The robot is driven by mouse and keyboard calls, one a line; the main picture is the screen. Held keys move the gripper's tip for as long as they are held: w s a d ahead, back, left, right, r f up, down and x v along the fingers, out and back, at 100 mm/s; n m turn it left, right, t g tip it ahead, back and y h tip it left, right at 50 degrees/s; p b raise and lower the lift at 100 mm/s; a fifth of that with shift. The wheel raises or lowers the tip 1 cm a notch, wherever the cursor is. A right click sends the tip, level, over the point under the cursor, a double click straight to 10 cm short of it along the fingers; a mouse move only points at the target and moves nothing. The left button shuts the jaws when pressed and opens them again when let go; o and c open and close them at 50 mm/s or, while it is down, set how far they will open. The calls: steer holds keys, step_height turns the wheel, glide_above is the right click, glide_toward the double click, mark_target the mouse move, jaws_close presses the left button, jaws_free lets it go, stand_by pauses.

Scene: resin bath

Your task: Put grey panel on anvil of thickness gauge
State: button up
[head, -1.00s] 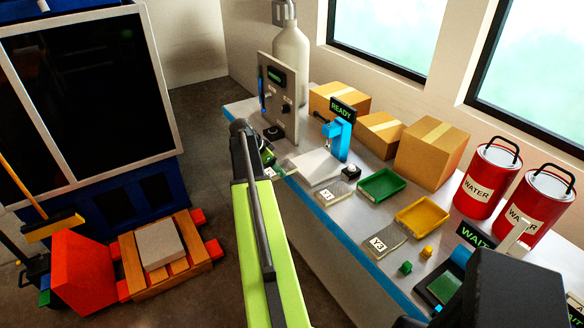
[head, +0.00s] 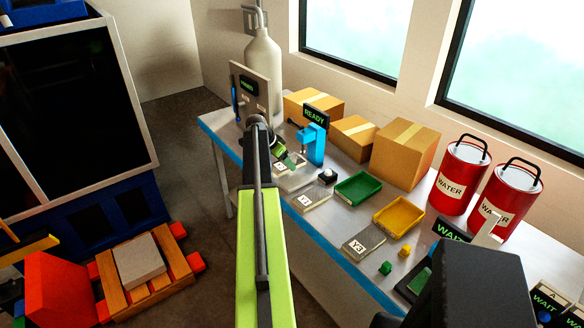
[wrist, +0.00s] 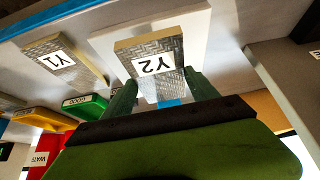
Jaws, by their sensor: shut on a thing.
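My gripper (head: 288,160) is shut on the grey panel labelled Y2, which shows clearly in the wrist view (wrist: 155,65) between the green fingers. The panel has a patterned metal face and a white label. In the head view, it is small and partly hidden by my gripper, over or close to the pale base plate of the thickness gauge. The blue thickness gauge (head: 314,148) stands just right of my gripper under a READY sign. I cannot make out its anvil clearly, nor whether the panel touches it.
Panels Y1 (head: 312,198) and Y3 (head: 363,243) lie on the bench, with a green tray (head: 358,189) and a yellow tray (head: 398,217) nearby. Cardboard boxes (head: 405,152) stand behind. A control panel (head: 250,92) and gas bottle (head: 262,70) stand at the far end.

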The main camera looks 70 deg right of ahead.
mark_target(294, 160)
steer(key=shift+s+d, duration=0.35)
steer(key=shift+d, duration=0.25)
steer(key=shift+s+d, duration=0.35)
steer(key=shift+d, duration=0.2)
steer(key=shift+s+d, duration=0.3)
steer(key=shift+d, duration=0.15)
step_height(294, 160, down, 4)
steer(key=b, duration=0.4)
steer(key=o, duration=1.6)
steer(key=shift+r, duration=0.15)
steer(key=shift+r+p, duration=0.25)
steer(key=shift+p, duration=0.2)
steer(key=p+v, duration=1)
steer(key=v, duration=0.2)
steer(key=shift+f, duration=0.15)
